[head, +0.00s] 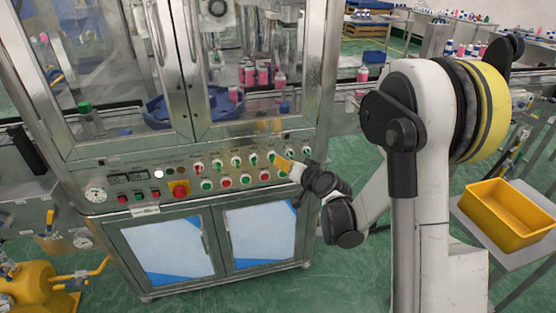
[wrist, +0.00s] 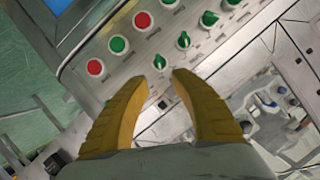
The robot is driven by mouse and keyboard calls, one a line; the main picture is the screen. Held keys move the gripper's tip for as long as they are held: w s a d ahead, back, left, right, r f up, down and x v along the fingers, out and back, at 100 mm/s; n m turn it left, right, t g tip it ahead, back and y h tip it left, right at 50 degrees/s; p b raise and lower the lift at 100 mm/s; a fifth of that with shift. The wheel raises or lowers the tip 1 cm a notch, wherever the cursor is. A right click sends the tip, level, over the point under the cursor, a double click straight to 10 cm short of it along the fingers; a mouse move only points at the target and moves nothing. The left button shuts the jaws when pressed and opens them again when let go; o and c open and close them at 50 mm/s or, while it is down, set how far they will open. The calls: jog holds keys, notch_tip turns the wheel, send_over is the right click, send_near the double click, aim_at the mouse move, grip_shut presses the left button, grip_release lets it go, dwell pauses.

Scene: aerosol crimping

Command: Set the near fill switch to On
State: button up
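I cannot read the labels, so I cannot tell which one is the near fill switch. My gripper (wrist: 160,80) has two yellow fingers standing apart with nothing held. In the head view my gripper (head: 284,164) is at the right part of the panel, partly hiding the switches and buttons there.
Red and green push buttons (wrist: 118,44) sit in a row beside the switches. A red emergency stop (head: 180,189) and a gauge (head: 96,194) are at the panel's left. Glass doors (head: 105,65) rise above. A yellow bin (head: 507,215) stands on a table at right.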

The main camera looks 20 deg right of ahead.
jog(key=v, duration=0.4)
dwell(0.3)
jog(key=s+a+r+n+g, duration=0.4)
jog(key=s+r, duration=0.3)
jog(key=s, duration=0.5)
jog(key=s+g+h, duration=0.2)
jog(key=s+h, duration=0.1)
jog(key=s, duration=1.5)
jog(key=shift+s+d+f+g, duration=0.25)
jog(key=shift+s+d+g, duration=0.05)
jog(key=shift+d+g, duration=0.15)
